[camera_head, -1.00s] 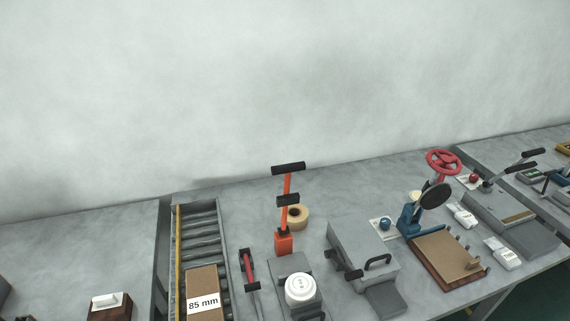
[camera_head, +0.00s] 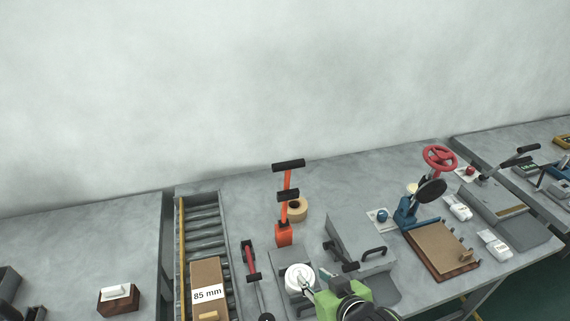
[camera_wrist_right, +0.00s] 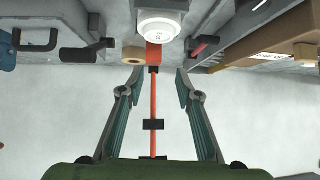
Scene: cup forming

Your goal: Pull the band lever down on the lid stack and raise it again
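The band lever (camera_head: 288,180) is an orange upright bar with a black crossbar at its top and another lower down, rising from an orange base (camera_head: 284,234). It stands raised. The white lid stack (camera_head: 299,277) sits on a grey stand in front of it. My right gripper (camera_head: 316,279), on a green arm, is at the stack's right side in the head view; I cannot tell whether it touches. In the right wrist view its fingers (camera_wrist_right: 159,77) are apart, with the lever (camera_wrist_right: 154,105) seen between them, not gripped.
A roller tray (camera_head: 205,228) with a box marked 85 mm (camera_head: 207,275) and a red-handled tool (camera_head: 249,262) lie to the left. A grey press box (camera_head: 357,236) is close on the right. A tape roll (camera_head: 298,211) lies behind the lever.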

